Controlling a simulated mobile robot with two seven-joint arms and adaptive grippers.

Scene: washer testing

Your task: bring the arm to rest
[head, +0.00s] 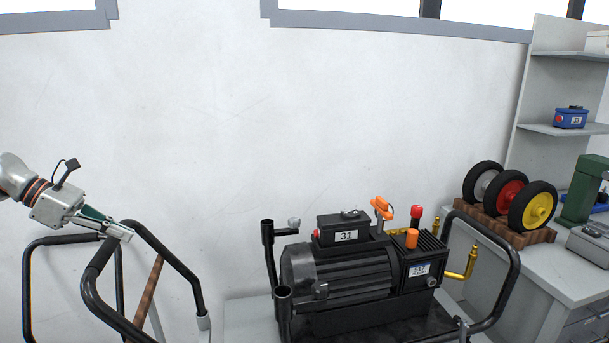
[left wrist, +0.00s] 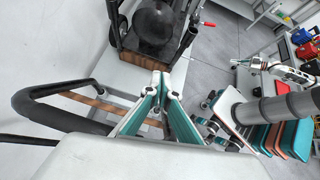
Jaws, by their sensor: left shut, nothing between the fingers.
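My left arm comes in from the left edge of the head view. My left gripper (head: 126,234) is shut and empty, tilted down to the right, over the black curved handle of a trolley at the left. Whether it touches the handle I cannot tell. In the left wrist view its teal-lined fingers (left wrist: 161,80) meet at the tips with nothing between them. A white arm with a gripper (left wrist: 247,63), apparently my right one, shows small at the right of the left wrist view; its fingers are too small to read.
The black-handled trolley (head: 178,262) is close under my left gripper. A black motor pump (head: 340,277) stands in a tube frame at the centre. Wheels (head: 508,192) on a wooden rack stand on the bench (head: 560,275) at right. The white wall behind is bare.

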